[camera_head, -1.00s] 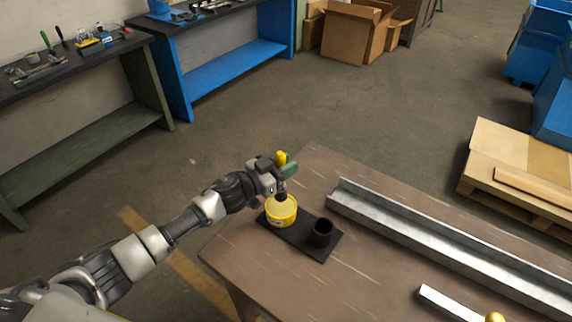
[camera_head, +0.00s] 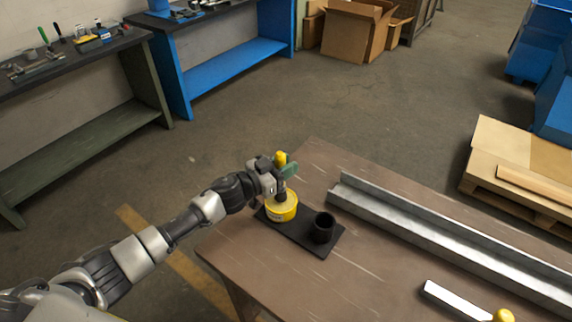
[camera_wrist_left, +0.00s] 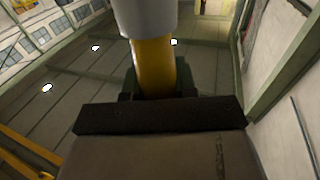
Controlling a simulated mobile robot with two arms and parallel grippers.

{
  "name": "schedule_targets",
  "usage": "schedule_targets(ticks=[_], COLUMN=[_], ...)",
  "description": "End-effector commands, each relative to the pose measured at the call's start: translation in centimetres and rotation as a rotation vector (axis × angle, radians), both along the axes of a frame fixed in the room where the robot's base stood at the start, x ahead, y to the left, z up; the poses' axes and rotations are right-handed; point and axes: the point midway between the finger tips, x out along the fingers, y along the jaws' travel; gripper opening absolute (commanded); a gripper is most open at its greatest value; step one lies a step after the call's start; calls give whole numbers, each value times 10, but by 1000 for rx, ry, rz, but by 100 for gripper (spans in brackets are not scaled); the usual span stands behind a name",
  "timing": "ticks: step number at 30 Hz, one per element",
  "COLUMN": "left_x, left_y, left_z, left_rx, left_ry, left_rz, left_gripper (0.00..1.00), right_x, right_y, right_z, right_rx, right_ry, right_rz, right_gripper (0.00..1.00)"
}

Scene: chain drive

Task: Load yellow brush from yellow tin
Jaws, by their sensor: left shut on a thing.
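The yellow brush (camera_head: 280,158) stands about upright in my left gripper (camera_head: 279,177), which is shut on it. Its yellow handle end shows above the fingers. In the left wrist view the yellow handle (camera_wrist_left: 154,65) runs between the jaws, with a grey part above it. The yellow tin (camera_head: 281,212) stands on a black mat (camera_head: 310,245) directly below the gripper. The brush's dark lower part (camera_head: 283,191) reaches down to the tin's opening. Its tip is hard to see, so I cannot tell how deep it is. My right gripper is not in view.
A black cup (camera_head: 323,228) stands on the mat, right of the tin. A long metal channel (camera_head: 430,240) lies across the brown table (camera_head: 240,260). A pale bar (camera_head: 452,301) and a yellow knob (camera_head: 503,315) lie near the front right.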

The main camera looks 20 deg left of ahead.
Motion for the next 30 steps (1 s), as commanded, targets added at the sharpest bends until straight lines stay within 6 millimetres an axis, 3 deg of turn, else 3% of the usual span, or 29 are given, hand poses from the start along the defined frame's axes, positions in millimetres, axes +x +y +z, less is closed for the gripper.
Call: schedule_targets(ticks=[30], left_x=[0], left_y=[0], left_z=[-10], left_rx=[0], left_ry=[0], left_rz=[0], left_gripper=[4], right_x=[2], right_y=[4], right_z=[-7], right_rx=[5], right_ry=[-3], right_rz=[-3], right_gripper=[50])
